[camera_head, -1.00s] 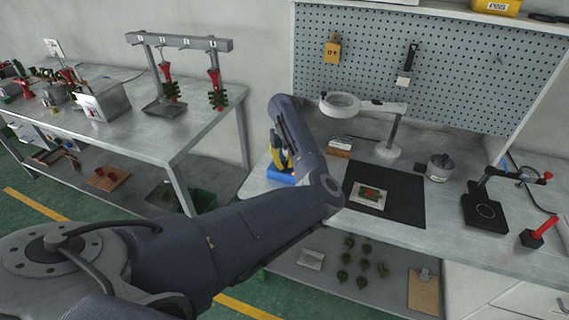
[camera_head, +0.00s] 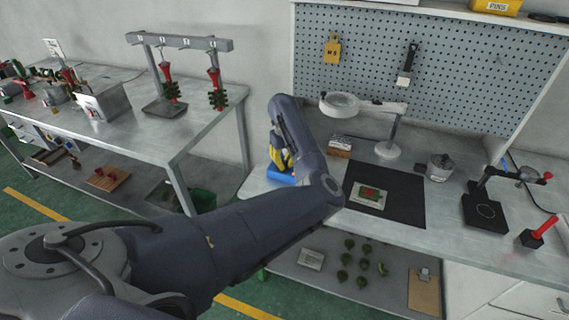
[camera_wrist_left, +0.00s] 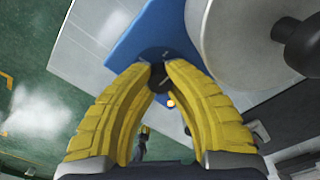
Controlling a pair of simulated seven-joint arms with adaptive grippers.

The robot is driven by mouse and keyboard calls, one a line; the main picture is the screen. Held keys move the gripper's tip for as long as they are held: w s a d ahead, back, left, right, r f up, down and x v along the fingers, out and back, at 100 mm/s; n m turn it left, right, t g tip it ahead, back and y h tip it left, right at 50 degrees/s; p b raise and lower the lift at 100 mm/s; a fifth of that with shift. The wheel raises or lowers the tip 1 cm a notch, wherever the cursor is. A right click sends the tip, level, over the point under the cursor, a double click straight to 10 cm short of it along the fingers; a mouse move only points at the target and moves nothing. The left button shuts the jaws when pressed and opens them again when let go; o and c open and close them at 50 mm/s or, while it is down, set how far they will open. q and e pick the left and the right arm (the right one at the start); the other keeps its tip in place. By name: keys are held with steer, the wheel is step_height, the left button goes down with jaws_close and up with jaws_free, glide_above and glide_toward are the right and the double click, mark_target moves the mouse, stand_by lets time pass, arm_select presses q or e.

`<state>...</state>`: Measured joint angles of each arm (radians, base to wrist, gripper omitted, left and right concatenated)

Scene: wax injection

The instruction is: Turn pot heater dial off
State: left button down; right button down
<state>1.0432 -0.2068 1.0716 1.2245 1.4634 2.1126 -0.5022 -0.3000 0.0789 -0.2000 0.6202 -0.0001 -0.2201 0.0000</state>
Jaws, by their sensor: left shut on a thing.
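The pot heater shows as a blue body (camera_head: 283,176) on the left end of the right bench, mostly hidden behind my left arm. It also shows as a blue panel (camera_wrist_left: 150,32) in the left wrist view. A small dark dial (camera_wrist_left: 158,82) lies between my yellow fingertips. My left gripper (camera_wrist_left: 158,74) is shut on this dial; its yellow fingers (camera_head: 281,158) also show above the blue body in the head view. The dial's marks cannot be read. My right gripper is not in view.
A large grey-white round body (camera_wrist_left: 250,45) is close to the right finger. On the bench stand a magnifier lamp (camera_head: 389,150), a dark mat (camera_head: 405,195), a small metal pot (camera_head: 439,167) and a black press (camera_head: 484,207). A pegboard (camera_head: 460,90) rises behind.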

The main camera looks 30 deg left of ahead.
arm_select(q)
steer(key=c, duration=1.1)
jaws_free()
